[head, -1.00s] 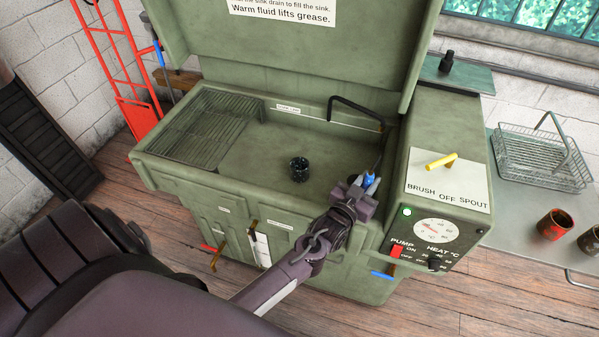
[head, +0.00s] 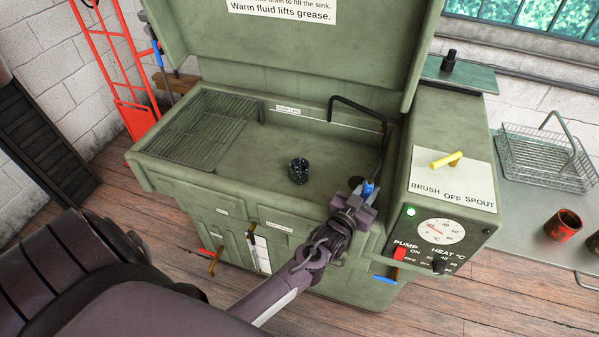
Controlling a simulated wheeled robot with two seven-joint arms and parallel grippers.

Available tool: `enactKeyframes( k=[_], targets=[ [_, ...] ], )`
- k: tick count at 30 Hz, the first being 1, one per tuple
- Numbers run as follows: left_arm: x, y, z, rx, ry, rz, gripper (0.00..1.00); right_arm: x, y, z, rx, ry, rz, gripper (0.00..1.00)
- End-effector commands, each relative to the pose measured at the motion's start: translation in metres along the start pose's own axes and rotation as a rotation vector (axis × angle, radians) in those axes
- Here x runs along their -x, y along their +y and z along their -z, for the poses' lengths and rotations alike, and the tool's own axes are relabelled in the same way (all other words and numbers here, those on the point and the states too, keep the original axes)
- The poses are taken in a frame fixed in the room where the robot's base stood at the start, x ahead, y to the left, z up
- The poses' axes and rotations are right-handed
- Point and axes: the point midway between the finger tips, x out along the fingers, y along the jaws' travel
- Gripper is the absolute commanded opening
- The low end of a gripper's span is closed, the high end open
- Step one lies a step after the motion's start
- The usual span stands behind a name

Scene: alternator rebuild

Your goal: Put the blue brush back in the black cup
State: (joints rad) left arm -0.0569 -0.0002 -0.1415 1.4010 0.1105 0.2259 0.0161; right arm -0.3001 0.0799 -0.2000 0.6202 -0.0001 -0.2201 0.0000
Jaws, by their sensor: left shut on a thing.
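My right gripper is not in view.
A black bent spout (head: 352,105) reaches over the basin's back. A slatted rack (head: 205,125) fills its left end. The control box (head: 446,205) with a yellow lever (head: 446,160) stands close right of my gripper. A wire basket (head: 541,155) and red can (head: 563,226) sit further right.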

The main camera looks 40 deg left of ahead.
Motion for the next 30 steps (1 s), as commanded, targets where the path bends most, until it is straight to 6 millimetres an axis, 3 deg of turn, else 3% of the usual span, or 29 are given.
enactKeyframes(
  k=[1, 6, 17, 30],
  targets=[
    [0.000, 0.000, 0.001, 0.000, 0.002, 0.000, 0.25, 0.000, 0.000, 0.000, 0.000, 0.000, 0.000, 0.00],
    [0.000, 0.000, 0.001, 0.000, 0.001, 0.000, 0.47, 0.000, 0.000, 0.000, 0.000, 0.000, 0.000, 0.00],
    [0.006, 0.000, -0.002, 0.000, -0.003, 0.000, 0.48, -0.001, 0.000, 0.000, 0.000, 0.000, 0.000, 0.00],
    [0.070, 0.000, -0.002, 0.000, -0.001, 0.000, 0.48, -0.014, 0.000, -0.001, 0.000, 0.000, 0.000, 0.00]
  ],
)
